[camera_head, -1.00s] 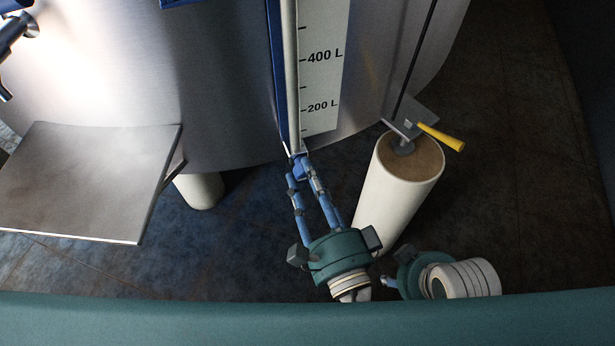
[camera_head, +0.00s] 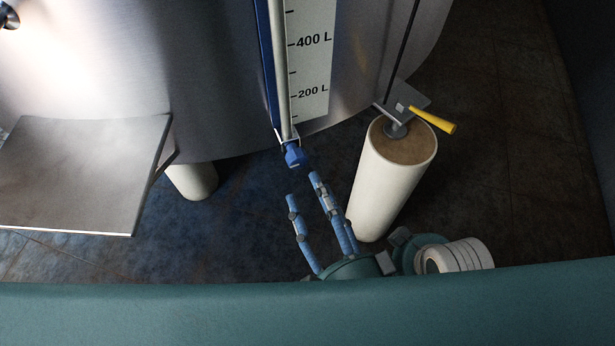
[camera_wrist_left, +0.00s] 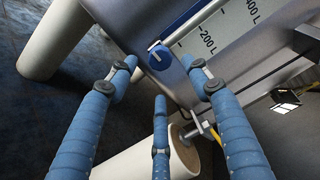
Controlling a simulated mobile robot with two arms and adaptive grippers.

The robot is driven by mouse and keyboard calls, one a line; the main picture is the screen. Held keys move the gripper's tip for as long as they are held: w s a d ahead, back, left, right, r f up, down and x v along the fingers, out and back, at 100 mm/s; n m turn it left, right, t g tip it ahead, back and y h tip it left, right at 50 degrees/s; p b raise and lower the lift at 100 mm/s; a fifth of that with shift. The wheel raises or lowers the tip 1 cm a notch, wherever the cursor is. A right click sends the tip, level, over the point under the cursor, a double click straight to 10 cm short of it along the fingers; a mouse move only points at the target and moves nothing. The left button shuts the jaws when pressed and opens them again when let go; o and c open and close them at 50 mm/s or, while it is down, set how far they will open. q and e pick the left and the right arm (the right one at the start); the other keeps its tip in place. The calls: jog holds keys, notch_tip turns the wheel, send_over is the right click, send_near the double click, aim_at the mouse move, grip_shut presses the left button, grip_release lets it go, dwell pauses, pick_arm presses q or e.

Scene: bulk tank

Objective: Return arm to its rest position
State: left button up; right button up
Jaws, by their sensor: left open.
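My left gripper (camera_head: 303,189) is in the lower middle of the head view, its blue segmented fingers spread open and empty. Its fingertips point up toward the blue valve (camera_head: 295,156) at the foot of the sight tube, with a gap between them. In the left wrist view the open fingers (camera_wrist_left: 160,78) also hold nothing, and the blue valve (camera_wrist_left: 161,56) shows beyond them.
The steel tank (camera_head: 215,70) with its level scale (camera_head: 311,60) fills the back. A steel shelf (camera_head: 80,175) juts out at left. A white cylindrical leg (camera_head: 385,190) stands right of my left gripper, near a yellow handle (camera_head: 434,120). Dark floor lies open between shelf and gripper.

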pick_arm(q)
jog(key=shift+s+d, duration=0.1)
jog(key=shift+s, duration=0.2)
